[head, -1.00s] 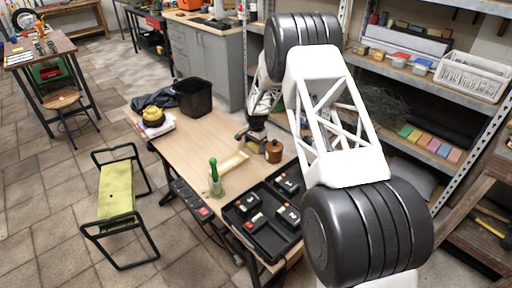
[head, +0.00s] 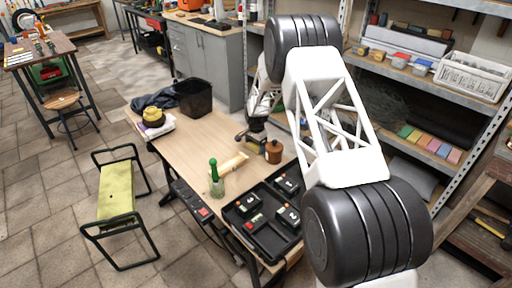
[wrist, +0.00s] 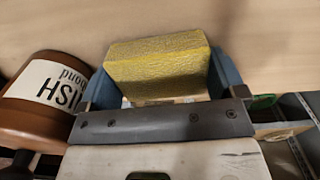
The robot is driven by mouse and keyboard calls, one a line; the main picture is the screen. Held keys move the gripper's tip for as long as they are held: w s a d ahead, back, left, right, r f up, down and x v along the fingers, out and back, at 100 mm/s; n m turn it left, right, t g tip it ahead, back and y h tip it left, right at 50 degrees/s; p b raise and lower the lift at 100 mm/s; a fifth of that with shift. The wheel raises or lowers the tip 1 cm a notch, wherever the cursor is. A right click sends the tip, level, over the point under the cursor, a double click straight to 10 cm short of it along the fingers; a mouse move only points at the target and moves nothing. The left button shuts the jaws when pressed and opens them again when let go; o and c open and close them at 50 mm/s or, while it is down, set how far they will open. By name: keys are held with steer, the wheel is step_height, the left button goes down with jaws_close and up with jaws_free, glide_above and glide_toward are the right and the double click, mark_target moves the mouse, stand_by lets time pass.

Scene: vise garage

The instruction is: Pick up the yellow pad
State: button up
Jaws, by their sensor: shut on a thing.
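The yellow pad (wrist: 158,66) is a rough-surfaced block in the wrist view. It sits between the two blue fingers of my gripper (wrist: 162,76), which is shut on it, one finger at each end. Part of the pad's lower side is hidden by the gripper body. In the head view my gripper (head: 252,135) is low over the wooden workbench (head: 195,130). I cannot clearly make out the pad there.
A brown labelled jar (wrist: 42,92) stands close beside my gripper; the head view shows it too (head: 273,152). A pale wooden piece (head: 234,163), a green-handled tool in a glass jar (head: 216,180) and a black tray (head: 262,232) are nearby. A black bin (head: 195,98) stands at the back.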

mark_target(256, 144)
steer(key=shift+r, duration=0.15)
steer(key=shift+r, duration=4.85)
steer(key=o, duration=0.3)
steer(key=shift+c, duration=1.1)
steer(key=s+a, duration=0.7)
steer(key=s, duration=0.2)
steer(key=shift+s+a, duration=0.2)
steer(key=shift+r, duration=0.1)
